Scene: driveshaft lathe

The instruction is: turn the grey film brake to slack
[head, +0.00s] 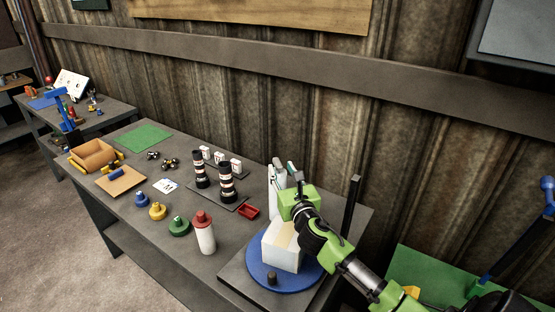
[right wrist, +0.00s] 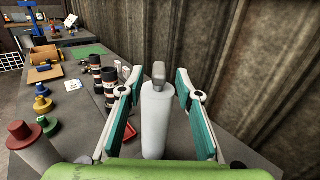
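The grey film brake (right wrist: 158,72) is a small grey cap on top of an upright white film roll (right wrist: 157,115), seen in the right wrist view. In the head view the roll (head: 273,185) stands behind a white box, partly hidden by my right gripper. My right gripper (right wrist: 158,84) is open, with one teal-padded finger on each side of the roll and brake. A gap shows between each pad and the brake. In the head view the right gripper (head: 286,174) reaches over the box toward the roll top. My left gripper is not in view.
The white box (head: 281,248) sits on a blue turntable (head: 256,277) with a dark post (head: 350,208) at its right. A red-capped white bottle (head: 205,236), black-and-white striped cylinders (head: 227,184) and a red tray (head: 248,212) stand left. The corrugated wall is close behind.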

